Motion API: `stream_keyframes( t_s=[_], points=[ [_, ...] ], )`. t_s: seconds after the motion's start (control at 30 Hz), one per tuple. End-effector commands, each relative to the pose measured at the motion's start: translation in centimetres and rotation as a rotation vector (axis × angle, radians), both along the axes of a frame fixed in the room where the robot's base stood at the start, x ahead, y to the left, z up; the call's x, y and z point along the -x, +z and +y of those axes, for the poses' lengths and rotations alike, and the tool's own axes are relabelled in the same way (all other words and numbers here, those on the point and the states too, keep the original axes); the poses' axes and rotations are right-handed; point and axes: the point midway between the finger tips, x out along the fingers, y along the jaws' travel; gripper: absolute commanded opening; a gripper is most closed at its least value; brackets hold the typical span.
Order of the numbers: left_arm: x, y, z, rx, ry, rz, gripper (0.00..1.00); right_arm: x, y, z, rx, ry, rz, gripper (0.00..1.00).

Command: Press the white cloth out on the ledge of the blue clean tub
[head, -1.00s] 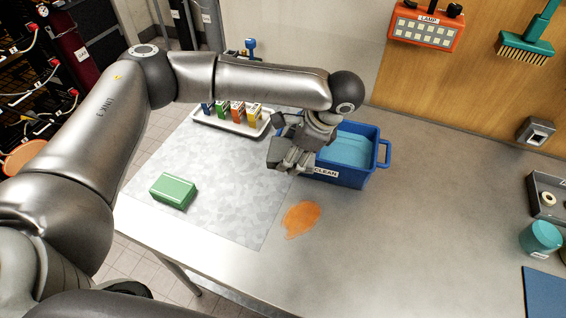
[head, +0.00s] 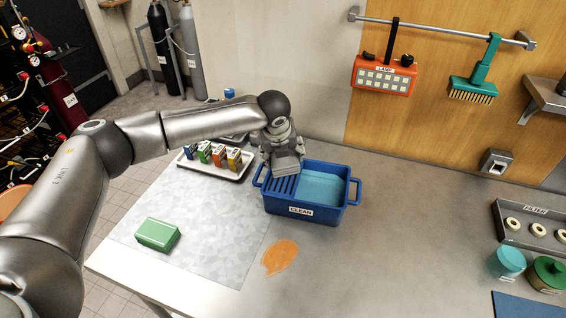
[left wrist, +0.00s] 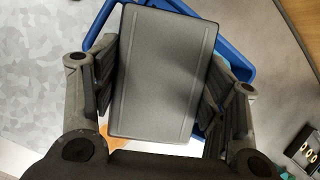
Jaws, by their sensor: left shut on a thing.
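The blue clean tub (head: 335,212) stands on the table, labelled CLEAN, with teal liquid in its right part and a slatted blue ledge (head: 283,187) on its left. My left gripper (head: 285,160) is over the back of the ledge, shut on a grey rectangular pad-like thing. In the left wrist view this pad (left wrist: 165,75) looks dark grey and flat between the fingers, above the blue tub rim (left wrist: 235,45). I see no plainly white cloth; I cannot tell whether the pad is it, shaded. Contact with the ledge cannot be made out. My right gripper is out of view.
A white tray of small coloured boxes (head: 237,173) stands left of the tub. A green block (head: 157,234) lies on the grey mat. An orange spill (head: 279,257) is in front of the tub. The table right of the tub is clear up to the filter tray (head: 512,240).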

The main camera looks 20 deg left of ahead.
Motion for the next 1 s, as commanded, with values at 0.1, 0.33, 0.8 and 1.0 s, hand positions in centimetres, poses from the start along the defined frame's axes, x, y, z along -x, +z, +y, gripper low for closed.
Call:
stream_keyframes(
  t_s=[0.1,0.33,0.8,1.0],
  points=[
    [-1.1,0.5,0.5,0.002,-0.102,0.002,0.43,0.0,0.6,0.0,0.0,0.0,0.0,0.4],
    [-2.3,0.9,1.0,-0.001,-0.238,0.001,0.43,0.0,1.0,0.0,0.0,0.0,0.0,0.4],
    [-2.6,-0.4,1.1,-0.002,-0.274,0.0,0.43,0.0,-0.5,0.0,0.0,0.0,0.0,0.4],
    [-2.5,-1.9,1.1,-0.002,-0.274,0.0,0.43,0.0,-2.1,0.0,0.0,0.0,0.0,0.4]
  ],
)
